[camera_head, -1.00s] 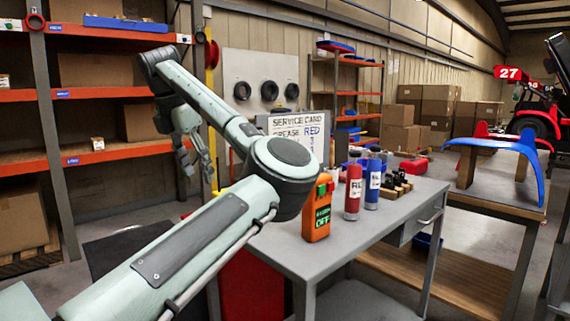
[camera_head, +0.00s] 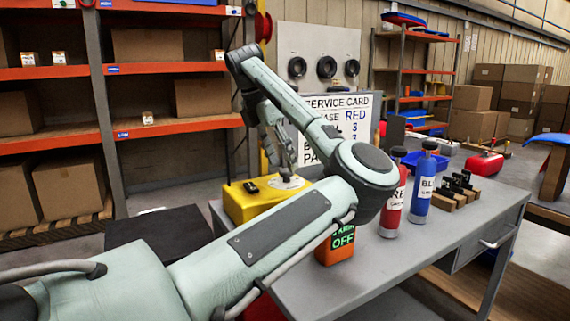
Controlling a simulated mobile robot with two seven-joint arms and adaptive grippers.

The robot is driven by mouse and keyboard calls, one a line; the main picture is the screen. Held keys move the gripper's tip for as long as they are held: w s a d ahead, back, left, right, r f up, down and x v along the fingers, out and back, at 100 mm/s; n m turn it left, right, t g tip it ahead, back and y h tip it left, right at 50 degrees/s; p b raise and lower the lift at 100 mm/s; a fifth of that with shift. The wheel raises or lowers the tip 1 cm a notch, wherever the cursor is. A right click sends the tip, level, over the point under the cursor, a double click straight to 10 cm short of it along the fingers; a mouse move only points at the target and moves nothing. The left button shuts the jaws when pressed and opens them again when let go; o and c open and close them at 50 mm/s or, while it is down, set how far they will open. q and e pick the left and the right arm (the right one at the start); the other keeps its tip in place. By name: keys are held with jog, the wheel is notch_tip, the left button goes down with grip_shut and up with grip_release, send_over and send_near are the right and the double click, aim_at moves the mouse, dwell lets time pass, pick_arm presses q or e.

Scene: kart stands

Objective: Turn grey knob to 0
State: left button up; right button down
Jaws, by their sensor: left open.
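A yellow box (camera_head: 247,207) stands on the grey workbench, partly behind my left arm. A pale round dial plate (camera_head: 287,184) is on its top, with a small black part (camera_head: 251,187) beside it. My left gripper (camera_head: 290,168) is open and points down just above the dial plate. I cannot make out the grey knob or its scale, and I cannot tell whether the fingers touch anything. My right gripper is not in view.
On the workbench (camera_head: 400,262) stand an orange device reading OFF (camera_head: 336,250), a red bottle (camera_head: 393,205), a blue bottle (camera_head: 420,190) and wooden blocks with black parts (camera_head: 456,188). A service card (camera_head: 345,112) stands behind. Orange shelves (camera_head: 170,67) are at left.

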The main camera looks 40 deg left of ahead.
aim_at(285, 175)
pick_arm(q)
jog(key=shift+x, duration=1.25)
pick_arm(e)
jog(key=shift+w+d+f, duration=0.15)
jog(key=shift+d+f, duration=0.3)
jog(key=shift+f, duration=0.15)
pick_arm(q)
jog(key=shift+w, duration=0.1)
jog(key=c, duration=0.9)
jog(key=shift+c, duration=1.2)
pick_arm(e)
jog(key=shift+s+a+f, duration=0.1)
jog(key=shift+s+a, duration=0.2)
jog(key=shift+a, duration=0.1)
